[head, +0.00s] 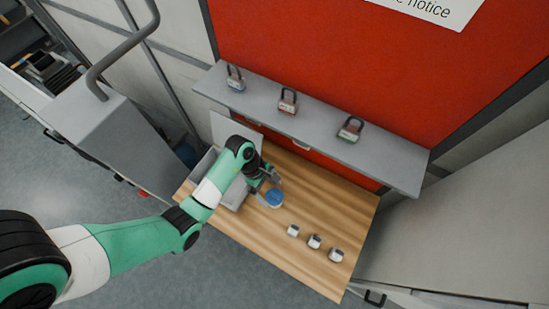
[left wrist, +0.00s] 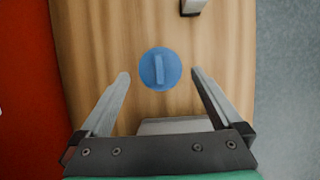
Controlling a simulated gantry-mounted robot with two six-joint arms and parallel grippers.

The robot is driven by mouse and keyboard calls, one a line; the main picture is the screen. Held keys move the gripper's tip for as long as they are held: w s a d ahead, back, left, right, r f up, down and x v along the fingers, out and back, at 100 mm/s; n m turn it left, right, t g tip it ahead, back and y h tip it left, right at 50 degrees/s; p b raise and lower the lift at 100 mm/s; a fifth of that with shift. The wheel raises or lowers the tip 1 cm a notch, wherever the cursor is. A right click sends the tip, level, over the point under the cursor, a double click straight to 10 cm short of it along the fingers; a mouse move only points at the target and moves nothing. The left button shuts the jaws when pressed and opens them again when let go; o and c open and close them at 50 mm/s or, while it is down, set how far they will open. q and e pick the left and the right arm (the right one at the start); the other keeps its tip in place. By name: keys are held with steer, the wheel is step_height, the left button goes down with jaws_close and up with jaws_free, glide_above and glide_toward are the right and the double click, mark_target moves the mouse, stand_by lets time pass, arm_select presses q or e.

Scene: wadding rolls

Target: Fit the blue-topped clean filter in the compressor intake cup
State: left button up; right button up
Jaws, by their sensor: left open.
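A round blue top (head: 274,197) with a raised bar across it sits on the wooden bench; it also shows in the left wrist view (left wrist: 153,71). I cannot tell whether it is the clean filter or a lid on the intake cup; its lower part is hidden. My left gripper (head: 267,184) is open just above and beside it. In the left wrist view my left gripper's fingers (left wrist: 161,73) stand apart to either side of the blue top, with gaps to both. My right gripper is not in view.
A grey open bin (head: 236,196) stands left of the blue top, partly behind my arm. A grey shelf (head: 395,166) with padlocks (head: 287,102) overhangs the back.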

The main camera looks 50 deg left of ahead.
mark_target(272, 194)
arm_select(q)
steer(key=b+x, duration=0.1)
steer(key=x, duration=0.4)
steer(key=shift+s+a+f, duration=0.1)
steer(key=shift+a, duration=0.05)
steer(key=c, duration=1.4)
